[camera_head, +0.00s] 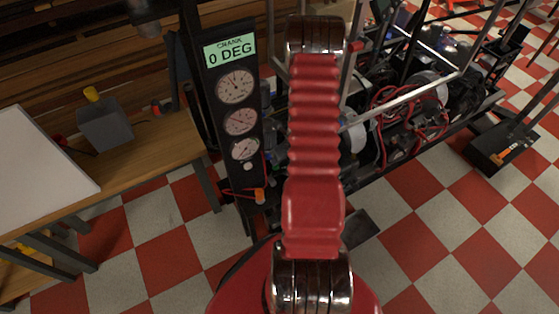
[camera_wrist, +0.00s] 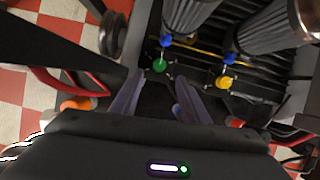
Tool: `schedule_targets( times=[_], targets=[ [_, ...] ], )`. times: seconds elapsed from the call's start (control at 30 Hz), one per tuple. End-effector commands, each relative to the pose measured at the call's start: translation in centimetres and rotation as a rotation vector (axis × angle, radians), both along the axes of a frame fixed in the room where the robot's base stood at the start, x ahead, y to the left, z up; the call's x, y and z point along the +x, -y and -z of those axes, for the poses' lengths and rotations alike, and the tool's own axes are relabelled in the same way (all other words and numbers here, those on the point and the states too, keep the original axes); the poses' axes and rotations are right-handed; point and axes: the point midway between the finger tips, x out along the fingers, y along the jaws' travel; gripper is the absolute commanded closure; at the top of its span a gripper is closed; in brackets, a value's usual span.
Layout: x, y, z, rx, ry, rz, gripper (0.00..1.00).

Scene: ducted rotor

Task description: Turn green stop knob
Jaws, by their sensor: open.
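The green stop knob (camera_wrist: 159,65) is a small round green knob in the upper middle of the wrist view, just beyond my fingertips. My gripper (camera_wrist: 158,82) is open and empty, its two grey fingers pointing toward the knob with a gap between them. The knob lies roughly in line with that gap, and I cannot tell the exact distance. In the head view my red arm covers the middle, and I make out neither the green knob nor the gripper there.
A yellow knob (camera_wrist: 223,83) sits right of the green one, with blue knobs (camera_wrist: 166,40) above. Dark ribbed cylinders (camera_wrist: 190,15) stand close behind. A gauge panel (camera_head: 234,110) reads "CRANK 0 DEG". A workbench (camera_head: 150,150) stands left; checkered floor (camera_head: 420,240) is open at lower right.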

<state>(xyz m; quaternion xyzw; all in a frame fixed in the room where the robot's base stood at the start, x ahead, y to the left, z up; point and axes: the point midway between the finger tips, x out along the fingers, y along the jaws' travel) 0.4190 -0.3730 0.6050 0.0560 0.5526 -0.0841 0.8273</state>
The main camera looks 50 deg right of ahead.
Motion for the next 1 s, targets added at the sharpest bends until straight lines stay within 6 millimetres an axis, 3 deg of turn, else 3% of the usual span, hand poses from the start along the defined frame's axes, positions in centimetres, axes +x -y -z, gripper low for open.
schedule_targets(
  times=[0.43, 1.0],
  targets=[
    [-1.7, -0.3, -4.1, -0.001, 0.001, 0.000, 0.58],
    [-2.6, 0.2, -3.8, 0.005, -0.005, 0.018, 0.58]
  ],
)
